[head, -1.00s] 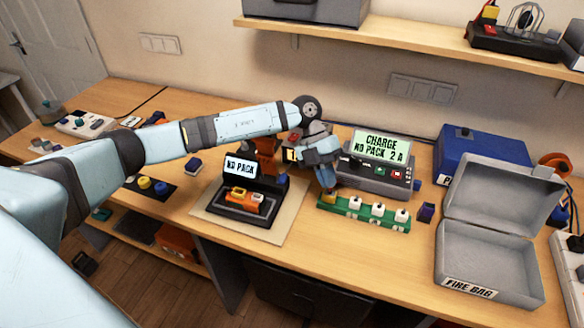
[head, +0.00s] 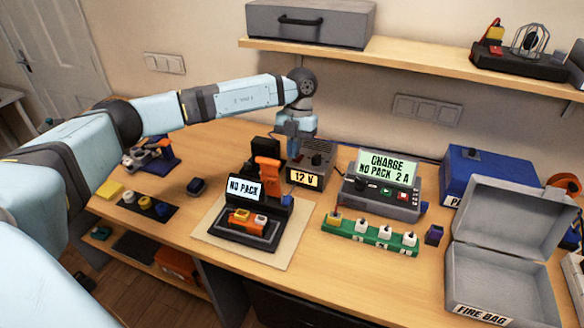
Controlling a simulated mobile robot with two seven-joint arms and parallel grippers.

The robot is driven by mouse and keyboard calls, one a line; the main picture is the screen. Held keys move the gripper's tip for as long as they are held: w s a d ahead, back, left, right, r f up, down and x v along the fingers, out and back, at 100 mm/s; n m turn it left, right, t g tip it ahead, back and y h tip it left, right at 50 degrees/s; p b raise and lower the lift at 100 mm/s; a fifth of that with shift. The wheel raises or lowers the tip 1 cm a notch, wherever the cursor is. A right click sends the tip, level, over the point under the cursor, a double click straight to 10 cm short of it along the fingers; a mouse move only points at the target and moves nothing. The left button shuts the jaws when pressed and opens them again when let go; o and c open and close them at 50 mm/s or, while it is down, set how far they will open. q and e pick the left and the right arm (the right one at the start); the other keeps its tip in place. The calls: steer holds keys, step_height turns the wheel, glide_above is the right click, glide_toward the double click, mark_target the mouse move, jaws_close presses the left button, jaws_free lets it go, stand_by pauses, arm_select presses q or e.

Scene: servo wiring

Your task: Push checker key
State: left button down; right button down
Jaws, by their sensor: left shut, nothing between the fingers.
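The black checker (head: 228,232), with a screen reading "NO PACK" (head: 243,188), stands on a pale mat. An orange part with yellow and white pieces (head: 248,218) sits on its front, and a small blue piece (head: 287,201) shows at the right of the screen. An orange upright part (head: 268,171) rises behind it. I cannot tell for sure which piece is the key. My left gripper (head: 300,148) is shut and empty, pointing down by the "12 V" box (head: 305,178), behind and right of the checker. It appears apart from the checker. My right gripper is out of view.
A charger (head: 380,190) reading "NO PACK 2 A" and a green strip (head: 370,236) stand to the right. An open grey fire bag box (head: 505,255) and a blue box (head: 490,172) are further right. A shelf (head: 400,57) hangs above.

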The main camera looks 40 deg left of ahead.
arm_select(q)
steer(key=p, duration=0.2)
glide_toward(289, 201)
steer(key=x, duration=0.5)
steer(key=shift+s, duration=0.3)
steer(key=shift+f, duration=0.85)
steer(key=shift+f, duration=0.1)
